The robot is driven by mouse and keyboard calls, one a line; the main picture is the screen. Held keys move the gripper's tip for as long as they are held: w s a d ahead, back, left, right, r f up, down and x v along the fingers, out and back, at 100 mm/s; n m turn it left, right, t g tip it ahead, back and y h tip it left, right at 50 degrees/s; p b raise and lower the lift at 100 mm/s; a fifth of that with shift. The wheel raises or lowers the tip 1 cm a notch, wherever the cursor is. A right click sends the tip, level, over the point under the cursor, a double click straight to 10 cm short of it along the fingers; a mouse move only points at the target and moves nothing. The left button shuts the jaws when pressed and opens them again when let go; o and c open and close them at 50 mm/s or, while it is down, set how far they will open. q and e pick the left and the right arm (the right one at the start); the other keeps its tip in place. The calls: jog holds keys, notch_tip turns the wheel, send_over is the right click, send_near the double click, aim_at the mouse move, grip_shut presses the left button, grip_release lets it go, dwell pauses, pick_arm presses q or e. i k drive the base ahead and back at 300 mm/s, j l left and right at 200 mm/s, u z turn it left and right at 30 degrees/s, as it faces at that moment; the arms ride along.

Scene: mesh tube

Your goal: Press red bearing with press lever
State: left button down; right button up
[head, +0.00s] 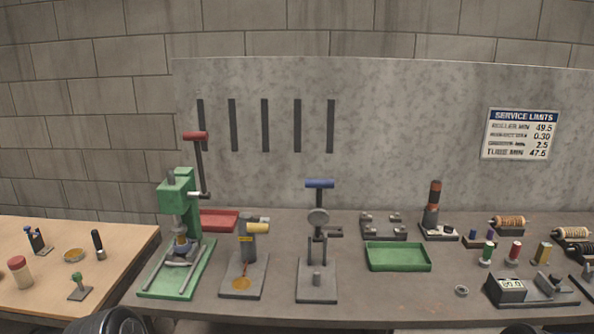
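A green press (174,197) stands at the left end of the grey bench. Its lever (199,165) rises upright beside it and ends in a red handle (195,136). A small greyish part (182,247) sits low on the press, under its head; I cannot tell whether it is a bearing. I cannot make out a red bearing anywhere. A second upright tool with a blue handle (320,184) stands at the middle of the bench. Neither gripper is in view. Only dark rounded shapes, probably parts of my arms, show at the bottom edge.
A grey fixture with a yellow cylinder (258,228) stands between the two lever tools. A red tray (221,225) lies behind it. A green tray (398,257) lies right of middle. Spools and a gauge (512,289) crowd the right. A wooden table (50,260) adjoins at left.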

aim_at(196, 136)
jog(key=j+z, duration=0.15)
jog(key=z, duration=0.2)
jog(key=j+z, duration=0.1)
jog(key=z, duration=0.2)
jog(key=j+z, duration=0.15)
jog(key=j, duration=0.25)
jog(key=k+j+z, duration=0.15)
jog(key=j, duration=0.2)
jog(key=j+z, duration=0.15)
jog(key=j, duration=0.25)
jog(key=k+j+z, duration=0.15)
jog(key=j, duration=0.2)
jog(key=k+j+z, duration=0.15)
jog(key=j, duration=0.2)
jog(key=k+j, duration=0.15)
jog(key=j, duration=0.2)
jog(key=k+j, duration=0.15)
jog(key=j, duration=0.2)
jog(key=k+j, duration=0.15)
jog(key=j, duration=0.25)
jog(key=k+j, duration=0.15)
jog(key=j, duration=0.2)
jog(key=k+j, duration=0.15)
jog(key=j, duration=0.2)
jog(key=k+j+z, duration=0.1)
jog(key=j, duration=0.25)
